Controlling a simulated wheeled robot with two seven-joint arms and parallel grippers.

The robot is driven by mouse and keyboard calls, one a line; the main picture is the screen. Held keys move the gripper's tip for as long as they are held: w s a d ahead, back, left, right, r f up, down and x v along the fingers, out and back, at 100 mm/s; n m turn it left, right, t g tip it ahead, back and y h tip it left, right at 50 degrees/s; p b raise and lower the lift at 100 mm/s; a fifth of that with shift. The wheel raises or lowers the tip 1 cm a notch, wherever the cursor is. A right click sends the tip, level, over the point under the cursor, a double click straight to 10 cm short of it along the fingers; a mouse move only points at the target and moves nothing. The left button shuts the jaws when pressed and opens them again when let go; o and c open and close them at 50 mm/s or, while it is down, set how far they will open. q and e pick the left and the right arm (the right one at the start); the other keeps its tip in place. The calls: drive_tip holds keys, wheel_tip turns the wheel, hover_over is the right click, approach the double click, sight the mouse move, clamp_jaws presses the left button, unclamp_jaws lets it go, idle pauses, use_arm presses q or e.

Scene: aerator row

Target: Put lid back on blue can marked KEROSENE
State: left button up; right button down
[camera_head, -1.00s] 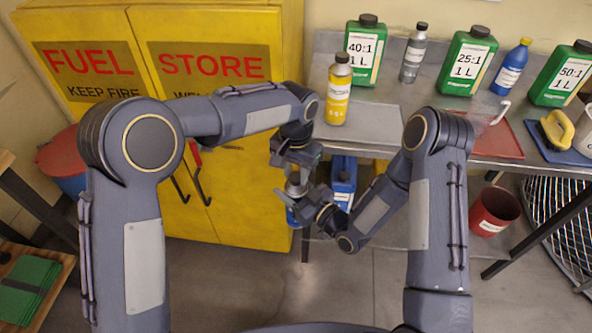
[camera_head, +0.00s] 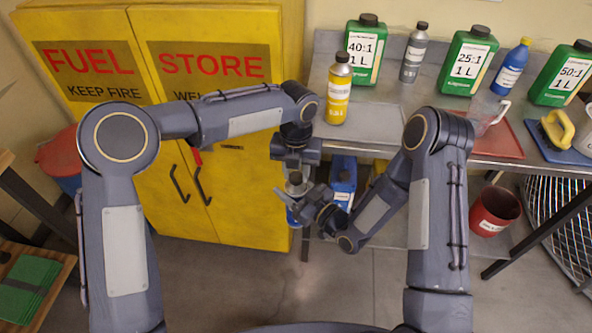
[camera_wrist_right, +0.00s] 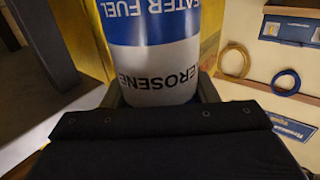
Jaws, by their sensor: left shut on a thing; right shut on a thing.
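The KEROSENE can (camera_head: 292,216) is a small silver, blue and white can held in the air in front of the bench. My right gripper (camera_head: 298,204) is shut on it from the right. In the right wrist view the can (camera_wrist_right: 152,62) fills the space between the fingers, with its lettering upside down. My left gripper (camera_head: 296,172) is directly above the can's top, pointing down, and shut on a small dark piece that looks like the lid. The fingers mostly hide that piece, and I cannot tell whether it touches the can's neck.
A yellow fuel store cabinet (camera_head: 225,215) stands behind on the left. The bench (camera_head: 385,125) carries a yellow bottle (camera_head: 338,95), green jugs (camera_head: 467,62) and a red tray (camera_head: 500,143). A blue container (camera_head: 343,180) is on the lower shelf, close behind my right gripper. A red bucket (camera_head: 494,210) stands right.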

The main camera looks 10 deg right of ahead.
use_arm(q)
drive_tip(key=m, duration=0.6)
drive_tip(key=o, duration=0.9)
drive_tip(key=shift+r, duration=2.3)
drive_tip(key=shift+c, duration=0.2)
